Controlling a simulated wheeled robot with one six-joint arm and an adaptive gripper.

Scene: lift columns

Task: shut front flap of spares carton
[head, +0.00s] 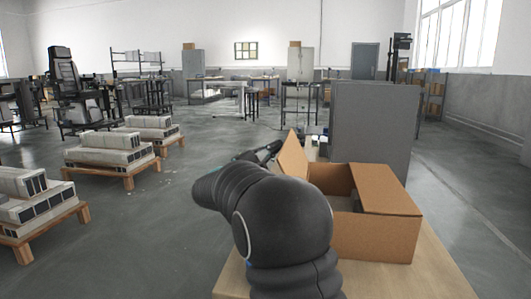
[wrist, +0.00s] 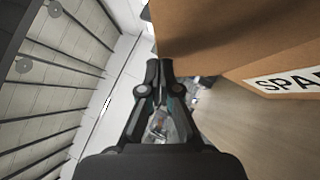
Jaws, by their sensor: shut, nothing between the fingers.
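The brown spares carton (head: 375,238) stands on a wooden top at the right in the head view. One flap (head: 292,157) stands up at its left side, tilted outward. Another flap (head: 386,189) lies roughly flat over the right part of the opening. The dark interior shows between them. My gripper (head: 272,148) is partly hidden behind my arm, left of the raised flap. In the wrist view my gripper (wrist: 160,68) is shut and empty. There the carton (wrist: 235,35) is close on the right, with a label reading "SPA". I cannot tell whether the fingers touch it.
The wooden top (head: 437,272) holds the carton, with a bare strip at its right. A tall grey cabinet (head: 372,125) stands behind it. Pallets (head: 110,158) with stacked pale parts are at the left. Grey floor between them and the carton is open.

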